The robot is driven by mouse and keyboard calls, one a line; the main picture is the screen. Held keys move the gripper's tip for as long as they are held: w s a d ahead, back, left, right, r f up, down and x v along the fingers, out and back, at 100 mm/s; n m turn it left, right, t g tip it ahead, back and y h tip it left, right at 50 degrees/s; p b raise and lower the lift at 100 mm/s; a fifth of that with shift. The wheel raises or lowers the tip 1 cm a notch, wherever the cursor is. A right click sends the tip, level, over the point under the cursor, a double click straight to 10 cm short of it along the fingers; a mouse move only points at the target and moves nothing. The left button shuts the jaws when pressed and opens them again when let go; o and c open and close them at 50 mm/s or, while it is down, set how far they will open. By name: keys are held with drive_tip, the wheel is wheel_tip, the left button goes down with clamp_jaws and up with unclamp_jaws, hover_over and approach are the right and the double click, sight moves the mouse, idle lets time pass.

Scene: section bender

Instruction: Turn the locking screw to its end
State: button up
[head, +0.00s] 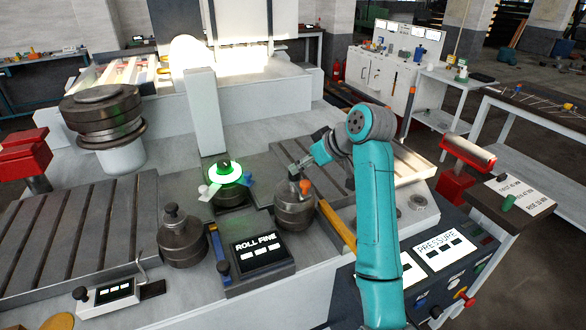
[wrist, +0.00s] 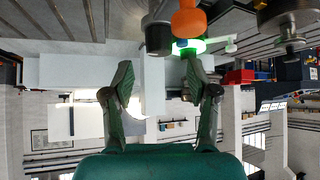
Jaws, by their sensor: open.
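A green-lit part (head: 226,172) with a dark knob at its centre and pale and blue lobes sits on a dark round base in the middle of the bender. It looks like the locking screw, though no label shows. In the wrist view its green glow (wrist: 186,46) is near the top, beyond the right fingertip and partly hidden. My gripper (wrist: 158,78) is open, with nothing between its fingers. In the head view my gripper (head: 302,166) is right of the lit part, apart from it, near a steel roll (head: 293,213) with an orange knob (head: 305,186).
A second steel roll (head: 182,240) and the ROLL FINE box (head: 262,255) stand in front. A pale upright post (head: 203,110) rises behind the lit part. A large stacked roll (head: 103,115) is at left. A yellow bar (head: 337,226) lies right of the orange-knobbed roll.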

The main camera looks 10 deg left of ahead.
drive_tip(key=shift+x, duration=2.8)
clamp_jaws()
